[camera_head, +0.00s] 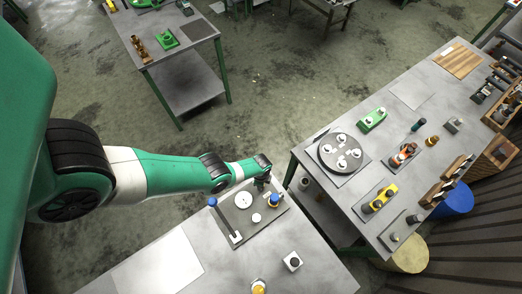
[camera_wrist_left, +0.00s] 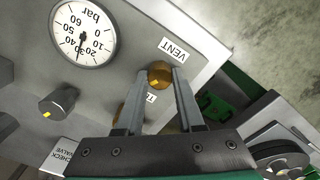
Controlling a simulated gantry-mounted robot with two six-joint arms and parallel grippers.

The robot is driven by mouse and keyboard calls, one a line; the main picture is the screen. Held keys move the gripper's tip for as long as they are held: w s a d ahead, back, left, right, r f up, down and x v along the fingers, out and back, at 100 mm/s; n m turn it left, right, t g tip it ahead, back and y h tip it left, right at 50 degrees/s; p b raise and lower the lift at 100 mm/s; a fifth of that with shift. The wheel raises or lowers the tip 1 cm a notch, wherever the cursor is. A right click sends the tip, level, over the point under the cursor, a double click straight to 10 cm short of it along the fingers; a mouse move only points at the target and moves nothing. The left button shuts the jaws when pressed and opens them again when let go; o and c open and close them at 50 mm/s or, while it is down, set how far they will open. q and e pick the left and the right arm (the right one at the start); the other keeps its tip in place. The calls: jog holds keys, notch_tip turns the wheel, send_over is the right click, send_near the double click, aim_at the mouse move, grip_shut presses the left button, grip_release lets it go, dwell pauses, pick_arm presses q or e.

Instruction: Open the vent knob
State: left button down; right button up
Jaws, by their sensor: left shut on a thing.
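The vent knob (camera_wrist_left: 160,73) is a round brass knob with a small yellow mark, beside a white VENT label (camera_wrist_left: 173,50) on a light grey panel (camera_wrist_left: 125,70). In the left wrist view my left gripper (camera_wrist_left: 160,82) has one finger on each side of the knob and is shut on it. In the head view my left gripper (camera_head: 263,182) is at the far edge of the panel (camera_head: 236,218) on the near table, and the knob cannot be made out there. My right gripper is in neither view.
Near the vent knob are a pressure gauge (camera_wrist_left: 82,33), a black knob (camera_wrist_left: 58,102) and another brass part, mostly hidden behind a finger.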

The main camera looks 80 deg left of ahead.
pick_arm(q)
jog(key=shift+n, duration=0.3)
jog(key=n, duration=0.4)
jog(key=shift+f+b, duration=0.1)
jog(key=shift+b, duration=0.2)
jog(key=n, duration=0.5)
jog(key=shift+n, duration=0.4)
jog(key=n, duration=0.5)
jog(key=shift+n, duration=0.3)
jog(key=n, duration=0.5)
jog(key=shift+n, duration=0.3)
jog(key=c, duration=0.5)
grip_release()
